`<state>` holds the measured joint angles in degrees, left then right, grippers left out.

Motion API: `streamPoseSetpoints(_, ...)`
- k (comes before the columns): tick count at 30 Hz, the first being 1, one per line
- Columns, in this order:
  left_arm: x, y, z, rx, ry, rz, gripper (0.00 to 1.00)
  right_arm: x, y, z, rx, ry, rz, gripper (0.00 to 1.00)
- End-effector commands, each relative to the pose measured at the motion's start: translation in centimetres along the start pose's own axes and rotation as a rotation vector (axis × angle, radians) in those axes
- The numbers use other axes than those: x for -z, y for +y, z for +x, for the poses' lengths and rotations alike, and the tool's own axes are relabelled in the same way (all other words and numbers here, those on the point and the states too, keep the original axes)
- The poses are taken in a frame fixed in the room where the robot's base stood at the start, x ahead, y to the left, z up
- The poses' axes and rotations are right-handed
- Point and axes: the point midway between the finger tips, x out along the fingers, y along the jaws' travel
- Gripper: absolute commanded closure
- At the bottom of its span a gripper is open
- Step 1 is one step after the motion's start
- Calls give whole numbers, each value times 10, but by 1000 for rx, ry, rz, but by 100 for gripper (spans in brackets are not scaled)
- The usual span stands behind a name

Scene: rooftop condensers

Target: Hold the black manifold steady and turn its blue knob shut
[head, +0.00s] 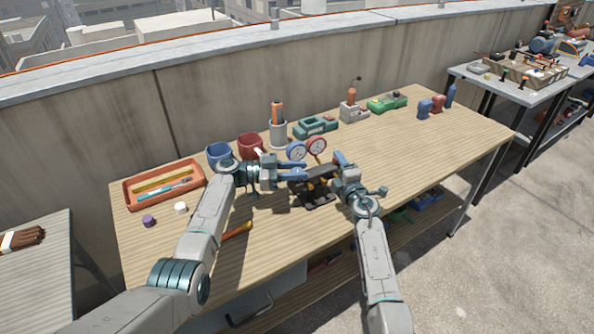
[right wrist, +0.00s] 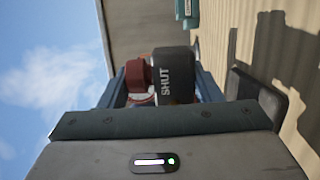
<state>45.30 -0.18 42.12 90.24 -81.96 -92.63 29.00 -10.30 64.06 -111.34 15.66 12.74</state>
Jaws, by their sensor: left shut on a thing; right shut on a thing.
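The black manifold (head: 322,171) stands on the wooden bench between my two grippers, with a blue gauge (head: 296,151) and a red gauge (head: 316,147) above it. My left gripper (head: 299,171) is shut at the manifold's left end, where the blue knob is hidden by the fingers. My right gripper (head: 334,166) is shut on the manifold's right end. In the right wrist view the manifold's black end (right wrist: 173,78), lettered SHUT, sits between the fingers, with a red round part (right wrist: 139,76) beside it.
An orange tray (head: 128,198), blue mug (head: 218,150) and red mug (head: 250,143) stand left and behind. A grey canister (head: 278,133) and green case (head: 315,127) stand behind the manifold. An orange-handled tool (head: 237,230) lies in front.

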Motion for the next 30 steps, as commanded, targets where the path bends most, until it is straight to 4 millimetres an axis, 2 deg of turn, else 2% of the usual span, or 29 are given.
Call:
streamPoseSetpoints(3,-2,0,0,1,-2,-3,92,1,0,0,0,2,2,100)
streamPoseSetpoints(4,-2,0,0,1,-2,-3,63,1,0,0,-1,2,2,100)
streamPoseSetpoints(6,-2,0,0,1,-2,-3,50,1,0,0,-1,2,2,100)
streamPoseSetpoints(17,-1,0,-5,2,-1,-1,48,0,0,0,0,0,3,100)
streamPoseSetpoints(20,-1,0,-17,2,-1,-1,48,0,0,0,0,0,3,100)
streamPoseSetpoints(30,-1,0,-88,3,-3,-2,48,0,0,0,0,0,3,100)
